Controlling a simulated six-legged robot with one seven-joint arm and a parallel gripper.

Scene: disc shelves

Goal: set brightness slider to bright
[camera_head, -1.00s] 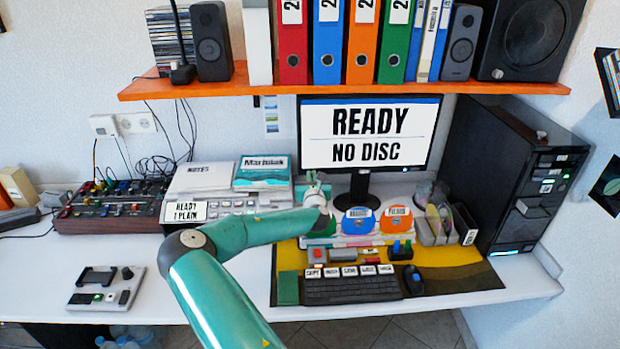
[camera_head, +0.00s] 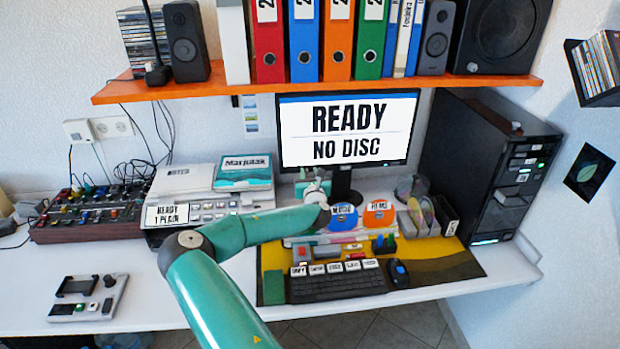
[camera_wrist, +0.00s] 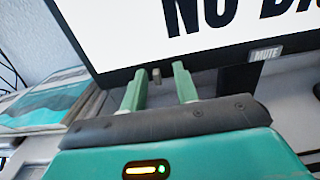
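The teal Manjulak box (camera_head: 243,172) is left of my gripper. Blue (camera_head: 342,216) and orange (camera_head: 379,213) disc holders and a keyboard (camera_head: 335,286) are below. An orange shelf (camera_head: 200,90) is above.

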